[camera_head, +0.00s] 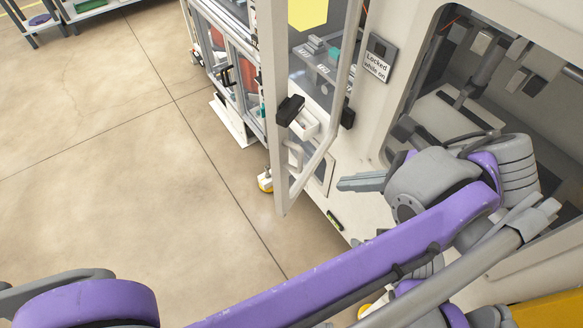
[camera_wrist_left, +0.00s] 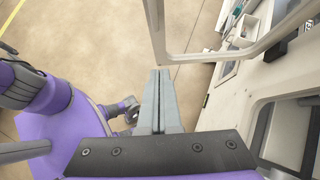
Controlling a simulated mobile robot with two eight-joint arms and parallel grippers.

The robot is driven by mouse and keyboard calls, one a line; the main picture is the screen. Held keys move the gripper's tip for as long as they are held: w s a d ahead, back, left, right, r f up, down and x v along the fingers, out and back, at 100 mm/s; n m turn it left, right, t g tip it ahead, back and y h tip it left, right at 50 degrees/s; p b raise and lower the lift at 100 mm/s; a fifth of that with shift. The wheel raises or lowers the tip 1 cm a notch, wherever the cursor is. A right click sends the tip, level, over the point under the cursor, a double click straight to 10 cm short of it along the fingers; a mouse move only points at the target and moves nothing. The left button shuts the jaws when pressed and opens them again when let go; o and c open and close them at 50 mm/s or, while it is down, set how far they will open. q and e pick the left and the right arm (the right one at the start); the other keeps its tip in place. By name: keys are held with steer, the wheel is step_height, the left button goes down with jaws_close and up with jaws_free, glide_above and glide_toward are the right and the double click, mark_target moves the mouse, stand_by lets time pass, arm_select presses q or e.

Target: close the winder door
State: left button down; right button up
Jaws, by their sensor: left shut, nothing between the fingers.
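The winder door (camera_head: 271,80) is a white-framed panel with a clear pane. It stands swung open, out from the white winder cabinet (camera_head: 407,30), whose opening shows at the right. A black handle (camera_head: 290,109) sits on the door. My left gripper (camera_head: 342,184) is shut and empty, its fingers pointing left, just right of the door's lower corner in the picture. In the left wrist view, the shut fingers (camera_wrist_left: 160,74) point toward the door frame (camera_wrist_left: 222,56), with a small gap apparent; contact is hard to judge. My right gripper is not in view.
A sign reading "Locked while on" (camera_head: 377,58) is on the cabinet front. Another glass-doored cabinet (camera_head: 222,55) stands behind the door. Low shelves (camera_head: 95,8) are at the far top left. The tiled floor (camera_head: 110,130) at left is clear.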

arm_select(q)
glide_toward(285, 180)
steer(key=d+f+x, duration=0.1)
steer(key=x, duration=0.4)
steer(key=shift+w+a+r+p, duration=0.15)
steer(key=shift+a+p, duration=0.25)
steer(key=shift+a, duration=0.35)
